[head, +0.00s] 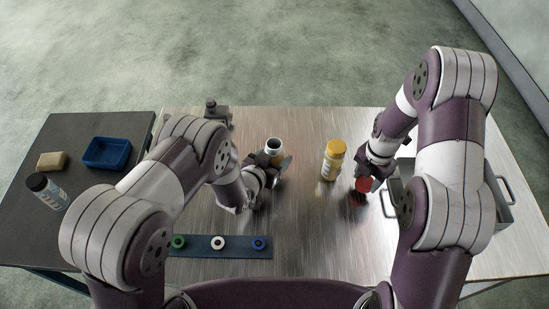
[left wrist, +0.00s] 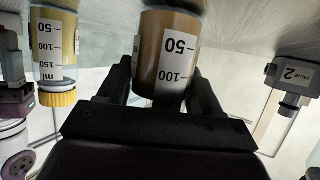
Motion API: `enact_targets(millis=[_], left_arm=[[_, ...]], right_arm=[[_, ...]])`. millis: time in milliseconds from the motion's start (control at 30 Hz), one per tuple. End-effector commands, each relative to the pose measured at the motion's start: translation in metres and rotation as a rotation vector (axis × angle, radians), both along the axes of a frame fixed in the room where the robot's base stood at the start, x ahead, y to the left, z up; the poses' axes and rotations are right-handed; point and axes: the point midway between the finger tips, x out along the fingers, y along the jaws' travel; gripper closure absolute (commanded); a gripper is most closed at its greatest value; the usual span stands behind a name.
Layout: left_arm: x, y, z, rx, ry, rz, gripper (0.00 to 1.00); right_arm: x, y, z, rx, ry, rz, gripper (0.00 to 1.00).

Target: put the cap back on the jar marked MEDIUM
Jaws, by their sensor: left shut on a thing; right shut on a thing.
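An uncapped jar (head: 274,146) with brown contents stands mid-table. My left gripper (head: 271,160) is shut around its side; the left wrist view shows the jar (left wrist: 168,50) between the fingers, with 50 and 100 marks. No MEDIUM mark is readable on it. My right gripper (head: 367,178) is shut on a small red thing (head: 363,185), seemingly a cap, right of the jars and apart from them. The gripper partly hides it. A second jar (head: 332,165) with a yellow cap (head: 336,147) stands between the grippers; it also shows in the left wrist view (left wrist: 56,50).
A blue strip (head: 200,251) at the front holds green, white and blue ring-like pieces. A grey handled tray (head: 504,215) is at right, partly behind my arm. A valve unit (left wrist: 290,75) is at the back. The dark side table holds a blue bin (head: 107,153), sponge and dark-capped bottle.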

Motion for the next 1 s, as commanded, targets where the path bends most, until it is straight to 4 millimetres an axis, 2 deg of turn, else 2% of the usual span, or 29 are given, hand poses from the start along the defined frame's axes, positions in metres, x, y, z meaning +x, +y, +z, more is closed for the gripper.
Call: enact_targets(millis=[267, 500, 1000], left_arm=[[0.001, 0.0, 0.015, -0.001, -0.003, 0.0, 0.71], [0.001, 0.0, 0.04, -0.002, -0.004, 0.0, 0.71], [-0.04, -0.04, 0.073, -0.001, -0.003, -0.004, 0.71]], right_arm=[[0.0, 0.0, 0.0, 0.0, 0.0, 0.0, 0.76], [0.0, 0.0, 0.0, 0.0, 0.0, 0.0, 0.76], [0.0, 0.0, -0.003, 0.0, 0.0, 0.0, 0.76]])
